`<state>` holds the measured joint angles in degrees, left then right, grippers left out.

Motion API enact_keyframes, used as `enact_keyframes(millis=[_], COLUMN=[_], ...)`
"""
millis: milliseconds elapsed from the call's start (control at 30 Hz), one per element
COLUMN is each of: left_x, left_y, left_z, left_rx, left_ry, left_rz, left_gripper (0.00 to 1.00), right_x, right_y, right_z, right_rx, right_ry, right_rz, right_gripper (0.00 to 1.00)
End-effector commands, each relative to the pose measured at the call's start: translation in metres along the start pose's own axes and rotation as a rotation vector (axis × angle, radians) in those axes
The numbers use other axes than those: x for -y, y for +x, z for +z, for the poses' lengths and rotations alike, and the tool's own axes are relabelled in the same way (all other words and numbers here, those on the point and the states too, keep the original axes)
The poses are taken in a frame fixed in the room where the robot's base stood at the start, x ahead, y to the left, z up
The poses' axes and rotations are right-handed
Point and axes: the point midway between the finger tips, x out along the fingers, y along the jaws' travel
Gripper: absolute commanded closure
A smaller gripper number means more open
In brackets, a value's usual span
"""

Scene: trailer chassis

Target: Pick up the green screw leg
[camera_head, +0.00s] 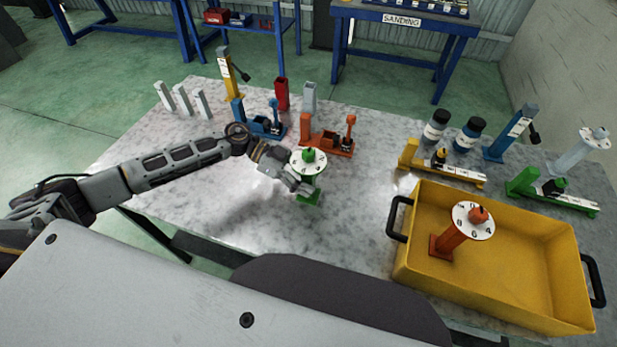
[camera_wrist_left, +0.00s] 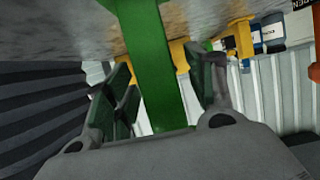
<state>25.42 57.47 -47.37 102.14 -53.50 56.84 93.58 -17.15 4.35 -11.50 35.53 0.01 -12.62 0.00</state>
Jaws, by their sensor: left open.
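The green screw leg (camera_head: 308,162) stands upright on the grey speckled table, with a white round disc and a green knob at its top. My left gripper (camera_head: 302,186) reaches in from the left and is at the leg's post, just below the disc. In the left wrist view the green post (camera_wrist_left: 152,65) runs between the two open fingers of my left gripper (camera_wrist_left: 165,90). Whether the fingers touch the post cannot be told. My right gripper is not in view.
A yellow tray (camera_head: 410,262) with black handles stands at the front right and holds an orange screw leg (camera_head: 452,238). Orange (camera_head: 328,142) and blue (camera_head: 262,127) parts stand behind the green leg. The table (camera_head: 345,225) is clear between leg and tray.

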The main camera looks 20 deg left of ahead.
Motion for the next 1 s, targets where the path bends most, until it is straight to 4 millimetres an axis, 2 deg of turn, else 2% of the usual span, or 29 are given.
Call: enact_keyframes(millis=[133, 167, 567, 1000], left_x=[0.0001, 0.0001, 0.0001, 0.0006], left_y=[-0.0002, -0.0002, -0.0003, -0.0019], left_z=[0.0, 0.0, -0.0001, -0.004], left_rx=[0.0, 0.0, 0.0, -0.001], left_ry=[0.0, 0.0, 0.0, 0.001], left_rz=[0.0, 0.0, 0.0, -0.001], left_gripper=[0.45, 0.47, 0.99, 1.0], right_x=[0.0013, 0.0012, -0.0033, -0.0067], right_y=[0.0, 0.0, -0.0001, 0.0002], right_z=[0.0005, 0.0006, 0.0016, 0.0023], right_rx=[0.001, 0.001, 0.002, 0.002], right_ry=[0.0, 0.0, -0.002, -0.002], right_rz=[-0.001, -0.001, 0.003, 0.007], right_gripper=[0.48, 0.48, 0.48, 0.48])
